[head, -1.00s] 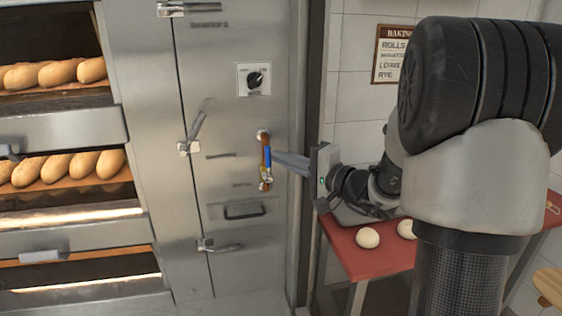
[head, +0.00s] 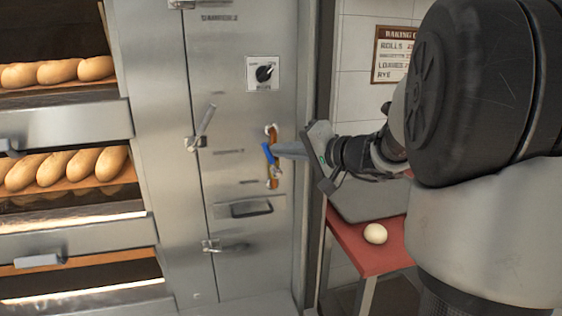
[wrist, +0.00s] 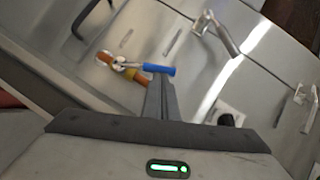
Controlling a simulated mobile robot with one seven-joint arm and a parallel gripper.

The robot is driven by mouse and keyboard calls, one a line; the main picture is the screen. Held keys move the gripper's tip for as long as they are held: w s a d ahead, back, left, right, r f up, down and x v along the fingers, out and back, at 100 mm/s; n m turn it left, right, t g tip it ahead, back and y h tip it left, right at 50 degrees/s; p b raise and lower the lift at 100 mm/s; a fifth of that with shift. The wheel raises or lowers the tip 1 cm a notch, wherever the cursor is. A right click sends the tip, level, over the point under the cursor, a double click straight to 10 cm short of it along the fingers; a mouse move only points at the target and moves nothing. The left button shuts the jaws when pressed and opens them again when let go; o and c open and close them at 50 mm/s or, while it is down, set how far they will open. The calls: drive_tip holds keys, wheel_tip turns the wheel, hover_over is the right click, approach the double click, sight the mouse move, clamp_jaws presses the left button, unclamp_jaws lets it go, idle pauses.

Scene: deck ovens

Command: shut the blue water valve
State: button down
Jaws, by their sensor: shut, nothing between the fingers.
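The blue water valve is a blue lever handle (head: 268,153) on a short copper pipe (head: 272,131) fixed to the steel panel. In the head view the lever is tilted, its upper end leaning left of the upright pipe. In the wrist view the blue handle (wrist: 160,69) lies at a slight angle to the pipe (wrist: 104,57). My gripper (head: 279,149) is shut and empty, pointing left at the valve from the right. In the wrist view its fingertips (wrist: 158,78) are right at the handle and appear to touch it. The exact contact is too small to tell.
Oven decks with loaves (head: 66,170) are at left. A red table (head: 352,250) with a pale dough ball (head: 375,233) is at right.

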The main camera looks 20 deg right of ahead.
sight(269, 154)
drive_tip(key=a+n+h+b, duration=0.1)
drive_tip(key=a+n+b, duration=0.1)
drive_tip(key=a+n+g+h+b, duration=0.1)
drive_tip(key=shift+a+f+h, duration=0.15)
drive_tip(key=shift+f+h, duration=0.15)
drive_tip(key=shift+a+f+n+g+h, duration=0.5)
drive_tip(key=shift+a+f+n+h, duration=1.1)
drive_tip(key=shift+a+f+h, duration=0.4)
drive_tip(key=shift+a+f, duration=0.1)
drive_tip(key=shift+s, duration=0.1)
